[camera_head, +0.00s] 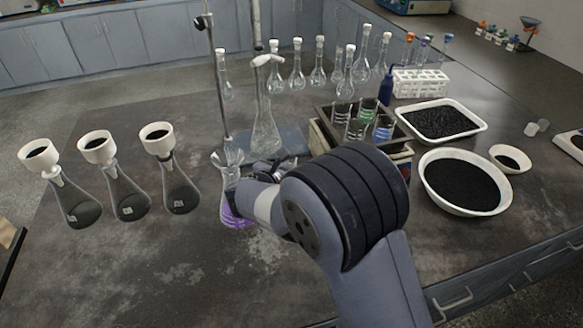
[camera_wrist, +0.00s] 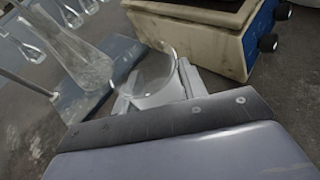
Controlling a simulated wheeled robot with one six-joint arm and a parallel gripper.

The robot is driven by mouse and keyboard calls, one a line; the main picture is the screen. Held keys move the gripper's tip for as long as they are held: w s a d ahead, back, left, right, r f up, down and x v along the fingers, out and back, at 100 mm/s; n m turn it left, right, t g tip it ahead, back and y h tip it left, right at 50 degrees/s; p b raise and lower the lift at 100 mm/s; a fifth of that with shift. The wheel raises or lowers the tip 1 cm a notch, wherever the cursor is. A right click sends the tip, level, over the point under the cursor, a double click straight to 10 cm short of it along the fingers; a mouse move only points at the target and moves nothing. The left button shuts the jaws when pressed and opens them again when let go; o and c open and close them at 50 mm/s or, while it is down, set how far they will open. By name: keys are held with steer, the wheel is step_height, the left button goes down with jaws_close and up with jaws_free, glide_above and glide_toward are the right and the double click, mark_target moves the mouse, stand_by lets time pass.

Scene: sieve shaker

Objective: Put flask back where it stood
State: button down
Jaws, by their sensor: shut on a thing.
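A clear glass flask (camera_head: 237,213) with purple liquid is low over the dark table, left of my arm in the head view. I cannot tell whether its base touches the table. My gripper (camera_head: 243,181) is shut on its upper part; the arm hides its right side. In the wrist view the round glass rim of the flask (camera_wrist: 152,72) shows between the fingers of my gripper (camera_wrist: 158,92). Its lower part and the liquid are hidden there.
A clear conical flask (camera_head: 266,132) stands by the retort stand (camera_head: 217,75), just behind. Several funnel-topped flasks (camera_head: 128,195) stand at left. A hot plate (camera_wrist: 205,30) with beakers and a bowl of black grains (camera_head: 462,184) are at right. The front-left table is clear.

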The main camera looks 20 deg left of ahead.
steer(key=c, duration=0.8)
jaws_free()
steer(key=shift+f, duration=0.1)
steer(key=shift+c, duration=0.2)
steer(key=shift+s+r, duration=0.15)
steer(key=shift+r, duration=0.1)
steer(key=d+v, duration=0.1)
steer(key=v, duration=1)
steer(key=shift+s+a, duration=0.35)
steer(key=shift+a, duration=0.15)
steer(key=x, duration=1.2)
steer(key=shift+w+f, duration=0.2)
steer(key=shift+w, duration=0.05)
steer(key=shift+s+r, duration=0.2)
steer(key=shift+r, duration=1.85)
steer(key=shift+f, duration=0.1)
